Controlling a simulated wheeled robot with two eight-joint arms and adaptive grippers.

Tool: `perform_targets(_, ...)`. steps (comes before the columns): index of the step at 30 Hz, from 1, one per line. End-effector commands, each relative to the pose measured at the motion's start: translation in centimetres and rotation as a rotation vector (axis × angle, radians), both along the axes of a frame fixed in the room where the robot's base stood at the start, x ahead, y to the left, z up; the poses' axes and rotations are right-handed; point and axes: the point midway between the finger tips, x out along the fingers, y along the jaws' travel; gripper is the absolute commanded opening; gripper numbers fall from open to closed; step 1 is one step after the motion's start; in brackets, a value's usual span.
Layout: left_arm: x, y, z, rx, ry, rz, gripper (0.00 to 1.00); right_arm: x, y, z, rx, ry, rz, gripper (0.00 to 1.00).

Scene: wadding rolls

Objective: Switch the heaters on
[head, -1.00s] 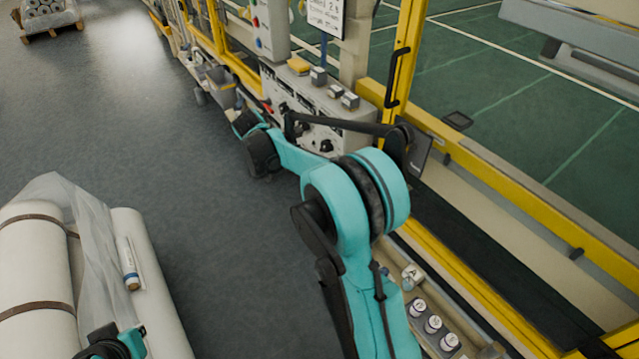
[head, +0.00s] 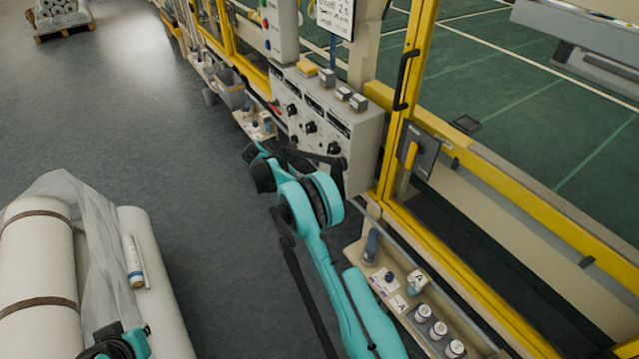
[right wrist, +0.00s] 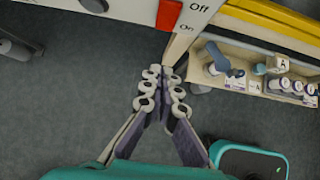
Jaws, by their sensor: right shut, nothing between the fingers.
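A grey control box (head: 325,130) with black knobs stands by the yellow frame in the head view. A red switch piece (right wrist: 168,14) shows at the top edge of the right wrist view, beside a pale plate (right wrist: 192,32) lettered "Off" above "On". The red piece is level with "Off", and its upper part is cut off. My right gripper (right wrist: 163,90) is shut and empty, its fingertips below the red piece and apart from it in the picture. In the head view my right arm hides its fingers. My left gripper's fingers are out of view.
A shelf (head: 400,310) with jars and lettered cards runs along the frame at the lower right; it also shows in the right wrist view. A dark plate with a yellow handle (head: 411,155) is on the frame. White rolls (head: 35,260) lie at left. The floor between is clear.

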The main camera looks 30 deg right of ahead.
Motion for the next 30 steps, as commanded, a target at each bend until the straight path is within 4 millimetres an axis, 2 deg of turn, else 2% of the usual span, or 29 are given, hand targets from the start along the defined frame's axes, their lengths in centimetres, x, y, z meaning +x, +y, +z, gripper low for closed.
perform_targets(5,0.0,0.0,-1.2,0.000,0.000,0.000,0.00,0.1,-1.6,-2.2,0.000,0.001,-0.002,0.00)
perform_targets(15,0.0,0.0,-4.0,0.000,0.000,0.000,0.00,0.4,-6.1,-7.9,0.000,-0.001,-0.003,0.00)
perform_targets(22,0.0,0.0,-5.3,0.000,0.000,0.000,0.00,0.7,-9.2,-8.1,0.000,-0.001,-0.003,0.00)
perform_targets(30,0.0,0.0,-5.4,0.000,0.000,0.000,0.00,0.8,-10.0,-7.9,0.000,-0.001,0.001,0.00)
